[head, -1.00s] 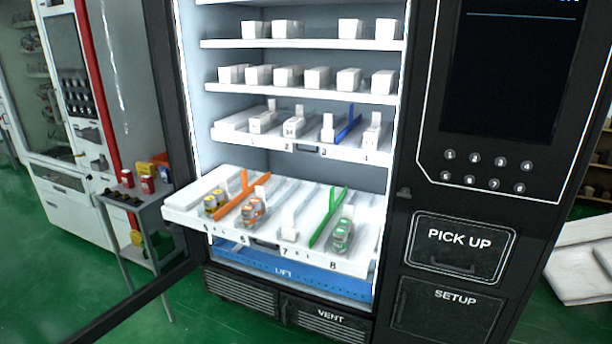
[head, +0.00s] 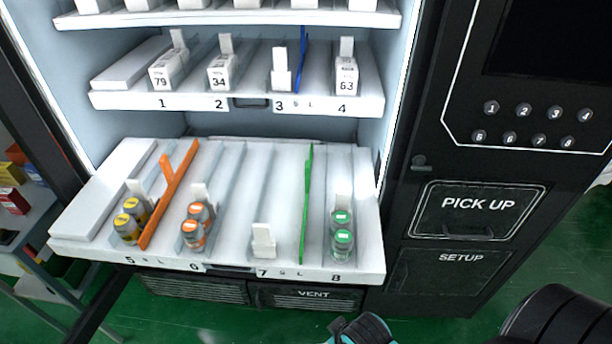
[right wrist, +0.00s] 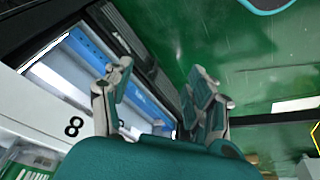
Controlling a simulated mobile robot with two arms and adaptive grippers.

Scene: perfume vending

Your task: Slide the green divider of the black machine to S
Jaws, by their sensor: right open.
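The green divider (head: 307,205) stands on the pulled-out lower tray (head: 220,262) of the black machine (head: 440,265), between lanes 7 and 8. Its front end is close to the L mark (head: 300,273), right of the S mark (head: 283,272). My right gripper (right wrist: 162,70) is open and empty in the right wrist view, near the tray front by the number 8 (right wrist: 73,127). In the head view only a teal and dark part of it (head: 362,330) shows at the bottom edge, below and in front of the tray, apart from the divider. My left gripper is out of view.
Green-capped bottles (head: 342,242) stand close right of the divider, and a white pusher (head: 263,241) stands in lane 7 at left. An orange divider (head: 167,195) is farther left. The upper tray (head: 240,101) overhangs the back. Open floor lies before the machine.

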